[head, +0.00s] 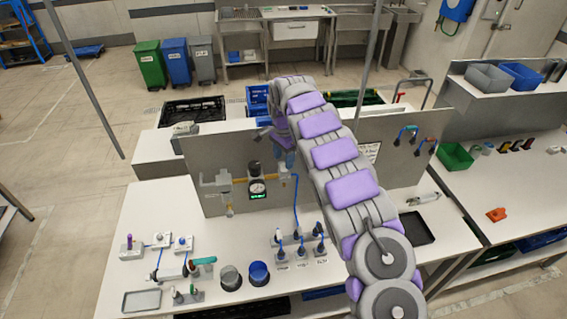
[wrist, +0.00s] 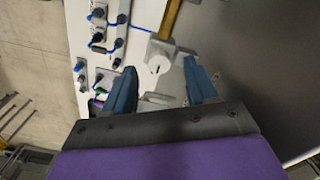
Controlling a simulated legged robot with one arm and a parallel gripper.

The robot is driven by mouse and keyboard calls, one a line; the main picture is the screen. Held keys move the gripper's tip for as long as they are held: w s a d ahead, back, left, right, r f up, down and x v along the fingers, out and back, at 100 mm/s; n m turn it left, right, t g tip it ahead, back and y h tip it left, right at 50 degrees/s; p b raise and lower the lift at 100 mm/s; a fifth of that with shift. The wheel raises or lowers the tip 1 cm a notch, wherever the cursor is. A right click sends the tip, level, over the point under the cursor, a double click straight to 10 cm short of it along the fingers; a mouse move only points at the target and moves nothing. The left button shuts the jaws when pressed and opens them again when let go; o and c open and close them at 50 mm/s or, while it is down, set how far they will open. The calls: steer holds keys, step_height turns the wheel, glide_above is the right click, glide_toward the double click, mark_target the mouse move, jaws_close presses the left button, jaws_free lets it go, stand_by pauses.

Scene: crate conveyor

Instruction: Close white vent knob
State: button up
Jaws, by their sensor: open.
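My gripper (wrist: 159,64) is open, with its two blue fingers spread apart in the wrist view. A small white round part (wrist: 158,62), which looks like the vent knob, shows between the fingertips, in front of a grey block at the end of a brass pipe (wrist: 170,18). I cannot tell how deep it sits between the fingers; no contact is visible. In the head view my gripper (head: 284,157) is near the upright grey panel, to the right of the round gauge (head: 258,188). The pipe's grey end fitting (head: 215,181) is left of the gauge; the knob is not clear there.
The grey panel (head: 200,152) stands upright on the white bench (head: 150,205). Blue-hosed valves (head: 300,246), two cups (head: 259,273) and a grey tray (head: 141,300) are on the bench in front. A black tray (head: 416,228) is at the right.

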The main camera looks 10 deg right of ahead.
mark_target(284, 167)
steer(key=shift+f, duration=1.45)
steer(key=c, duration=1.1)
